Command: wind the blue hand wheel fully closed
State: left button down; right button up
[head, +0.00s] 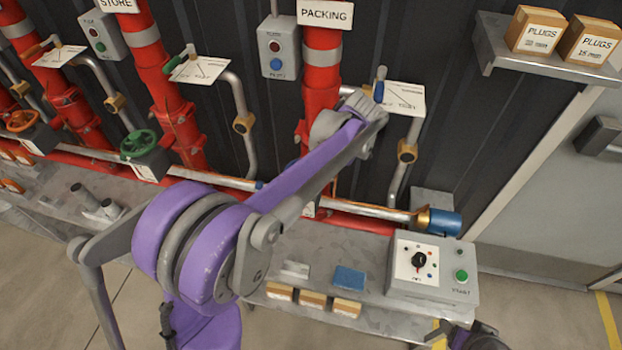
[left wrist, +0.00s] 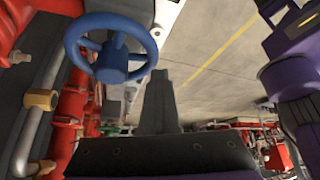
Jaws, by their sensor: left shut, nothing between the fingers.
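The blue hand wheel (left wrist: 110,65) shows whole in the left wrist view, at the upper left, with its spokes and hub facing me. In the head view my purple and grey left arm covers the place below the PACKING sign, and only a sliver of blue shows there. My left gripper (left wrist: 158,88) is shut and empty. In the left wrist view its dark fingers point up the picture, just right of and below the wheel's rim. I see no grip on the wheel, and cannot tell whether they touch.
Red pipes with silver side pipes stand along the dark wall. A green wheel (head: 138,144) and an orange wheel (head: 20,121) sit to the left. A grey control box (head: 432,295) and a blue-ended fitting (head: 444,222) are at the right. A shelf (head: 495,62) holds PLUGS boxes.

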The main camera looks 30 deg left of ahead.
pick_arm(q)
jog(key=c, duration=1.3)
grip_release()
jog(key=shift+w+d+r+n+g+h, duration=0.15)
jog(key=shift+w+n+g, duration=0.1)
jog(key=shift+n, duration=0.25)
jog(key=shift+w+d+f+n+g+h, duration=0.15)
jog(key=shift+w+n, duration=0.1)
jog(key=shift+n, duration=0.25)
jog(key=n, duration=0.1)
jog(key=w+d+n+h+p, duration=0.1)
jog(key=n, duration=0.1)
jog(key=shift+w+r+g+h, duration=0.15)
jog(key=shift+w+g+h, duration=0.15)
jog(key=shift+g, duration=0.1)
jog(key=n, duration=0.1)
jog(key=n+h, duration=0.1)
jog(key=n, duration=0.1)
jog(key=shift+w+d, duration=0.3)
jog(key=shift+w, duration=0.1)
pick_arm(e)
jog(key=shift+w+r, duration=0.25)
jog(key=shift+r, duration=0.25)
jog(key=shift+w+r, duration=0.2)
jog(key=shift+r, duration=0.25)
pick_arm(q)
jog(key=shift+s, duration=0.1)
